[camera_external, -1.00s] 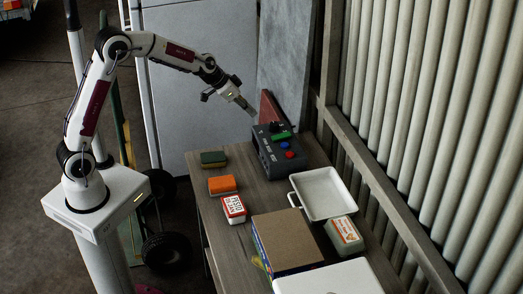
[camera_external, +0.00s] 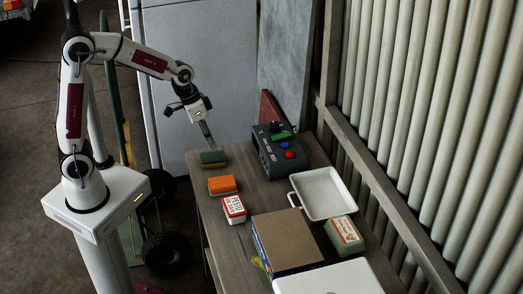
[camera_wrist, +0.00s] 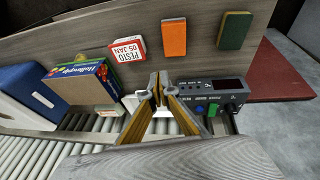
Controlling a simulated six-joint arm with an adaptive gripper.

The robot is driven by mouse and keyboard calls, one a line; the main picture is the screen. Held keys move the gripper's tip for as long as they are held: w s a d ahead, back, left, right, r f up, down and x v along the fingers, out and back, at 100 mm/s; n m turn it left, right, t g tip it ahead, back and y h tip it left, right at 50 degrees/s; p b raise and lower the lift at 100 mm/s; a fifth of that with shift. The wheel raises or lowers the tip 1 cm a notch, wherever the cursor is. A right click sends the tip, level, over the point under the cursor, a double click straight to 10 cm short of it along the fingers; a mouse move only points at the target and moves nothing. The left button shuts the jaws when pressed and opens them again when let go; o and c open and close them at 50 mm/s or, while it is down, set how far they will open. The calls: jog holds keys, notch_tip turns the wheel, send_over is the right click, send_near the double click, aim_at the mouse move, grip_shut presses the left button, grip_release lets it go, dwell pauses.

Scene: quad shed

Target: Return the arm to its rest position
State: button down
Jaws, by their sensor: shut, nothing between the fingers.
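My gripper (camera_external: 207,137) hangs over the far left corner of the table (camera_external: 237,192), its fingers pointing down, just above and beside the green sponge-like block (camera_external: 213,158). It looks clear of the block, with nothing held. My arm reaches out from its white base with the elbow raised. In the wrist view, the fingers of my gripper (camera_wrist: 158,80) come together at their tips, with the table behind them.
A grey control box (camera_external: 280,158) with coloured buttons stands at the back. A ribbed wall (camera_external: 440,120) stands to the right.

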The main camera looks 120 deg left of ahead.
jog(key=s+d+r+m, duration=0.3)
jog(key=d, duration=0.8)
jog(key=s+d+r+m+t, duration=0.1)
jog(key=s+d+r+m, duration=0.2)
jog(key=d, duration=0.7)
jog(key=s+d+r+m+t+h, duration=0.1)
jog(key=s+d+r+m, duration=0.2)
jog(key=d, duration=0.8)
jog(key=shift+d+m, duration=0.3)
